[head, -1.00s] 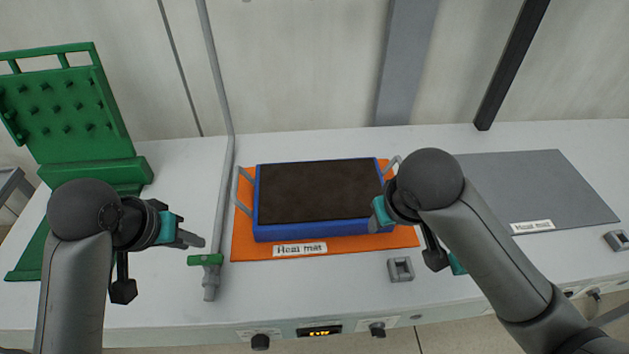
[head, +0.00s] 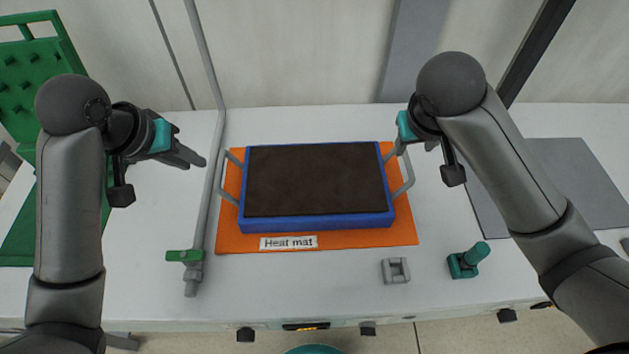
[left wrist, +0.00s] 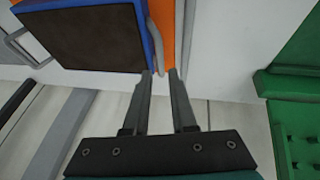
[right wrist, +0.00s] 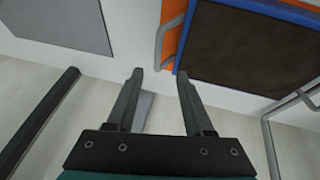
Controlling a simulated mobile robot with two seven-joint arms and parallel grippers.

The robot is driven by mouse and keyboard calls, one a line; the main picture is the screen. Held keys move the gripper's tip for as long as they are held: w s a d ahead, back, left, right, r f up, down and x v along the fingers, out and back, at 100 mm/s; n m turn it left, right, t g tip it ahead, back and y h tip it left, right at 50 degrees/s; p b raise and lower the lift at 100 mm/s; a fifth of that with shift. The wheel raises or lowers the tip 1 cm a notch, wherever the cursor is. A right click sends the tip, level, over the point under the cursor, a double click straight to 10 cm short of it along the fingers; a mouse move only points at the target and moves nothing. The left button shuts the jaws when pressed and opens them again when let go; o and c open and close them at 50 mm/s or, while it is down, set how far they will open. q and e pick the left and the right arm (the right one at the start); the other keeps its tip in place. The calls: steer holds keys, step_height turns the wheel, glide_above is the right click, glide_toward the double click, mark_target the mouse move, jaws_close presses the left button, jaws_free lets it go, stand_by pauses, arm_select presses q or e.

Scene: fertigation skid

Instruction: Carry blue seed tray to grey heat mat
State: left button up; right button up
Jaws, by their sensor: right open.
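The blue seed tray (head: 315,222), filled with dark soil, sits flat on the orange heat mat (head: 365,239). It has a grey loop handle on its left (head: 228,172) and right (head: 408,172) sides. The grey heat mat (head: 585,175) lies at the right, partly hidden by my right arm. My left gripper (head: 198,162) is partly open and empty, just left of the left handle; its fingertips (left wrist: 161,73) show close to that handle. My right gripper (right wrist: 159,74) is open and empty beyond the tray's right handle; its fingertips are mostly hidden in the head view.
A grey pipe with a green-handled valve (head: 185,256) runs left of the orange mat. A green pegboard rack (head: 35,80) stands far left. A grey square fitting (head: 396,270) and a teal fitting (head: 467,261) sit near the front edge. A dark post (head: 535,50) rises behind.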

mark_target(221, 175)
arm_select(q)
steer(key=x, duration=1.4)
steer(key=shift+w+d+f, duration=0.1)
steer(key=shift+w+f, duration=0.1)
steer(key=shift+f, duration=0.1)
arm_select(e)
steer(key=x, duration=1.5)
steer(key=shift+s+d+f, duration=0.15)
steer(key=shift+s, duration=0.25)
arm_select(q)
jaws_close()
arm_select(e)
steer(key=c, duration=0.4)
jaws_close()
arm_select(q)
steer(key=shift+r, duration=0.1)
